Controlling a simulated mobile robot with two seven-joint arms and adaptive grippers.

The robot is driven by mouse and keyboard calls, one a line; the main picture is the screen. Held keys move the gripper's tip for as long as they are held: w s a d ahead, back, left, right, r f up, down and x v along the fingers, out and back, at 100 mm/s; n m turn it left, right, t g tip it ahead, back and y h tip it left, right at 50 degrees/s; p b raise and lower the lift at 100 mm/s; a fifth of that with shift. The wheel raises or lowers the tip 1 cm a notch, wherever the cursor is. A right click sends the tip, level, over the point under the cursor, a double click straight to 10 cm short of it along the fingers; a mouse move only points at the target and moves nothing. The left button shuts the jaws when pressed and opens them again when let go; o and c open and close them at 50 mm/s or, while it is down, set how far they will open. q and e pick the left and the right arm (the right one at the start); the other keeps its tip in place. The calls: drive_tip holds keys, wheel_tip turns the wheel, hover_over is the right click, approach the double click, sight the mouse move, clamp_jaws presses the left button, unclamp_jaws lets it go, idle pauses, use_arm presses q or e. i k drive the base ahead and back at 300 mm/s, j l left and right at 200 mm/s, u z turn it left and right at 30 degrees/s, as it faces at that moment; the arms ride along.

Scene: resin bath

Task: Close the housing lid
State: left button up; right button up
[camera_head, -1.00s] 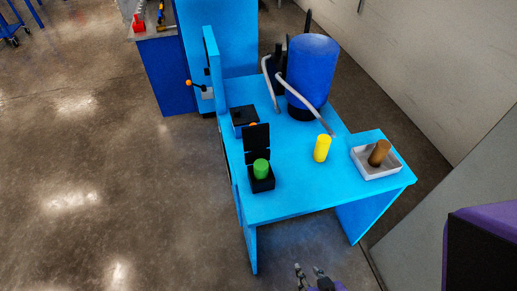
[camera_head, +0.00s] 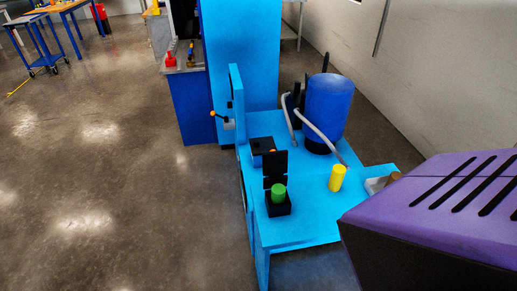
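The black housing (camera_head: 279,210) stands near the front left of the light blue table. Its black lid (camera_head: 275,163) stands upright at the back, open. A green cylinder (camera_head: 278,191) sits in the housing, its top above the rim. Neither of my grippers is in view. A large purple and black part of my own body fills the lower right and covers the table's right front corner.
A yellow cylinder (camera_head: 337,178) stands right of the housing. A dark box (camera_head: 262,145) is behind it. A blue tank (camera_head: 328,108) with grey hoses stands at the back. The floor at left is clear.

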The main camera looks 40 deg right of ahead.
sight(275, 162)
drive_tip(key=i+j, duration=0.15)
drive_tip(key=i, duration=0.25)
drive_tip(key=i+j, duration=0.2)
drive_tip(key=i, duration=0.25)
drive_tip(key=i+j, duration=0.15)
drive_tip(key=i, duration=0.25)
drive_tip(key=i+z, duration=0.25)
drive_tip(key=i, duration=0.2)
drive_tip(key=i+j+z, duration=0.15)
drive_tip(key=i+z, duration=0.15)
drive_tip(key=i, duration=0.15)
drive_tip(key=i+j+z, duration=0.25)
drive_tip(key=i, duration=0.15)
drive_tip(key=i+z, duration=0.8)
drive_tip(key=i+j+z, duration=0.2)
drive_tip(key=i+z, duration=0.2)
drive_tip(key=z, duration=2.9)
drive_tip(key=l, duration=0.1)
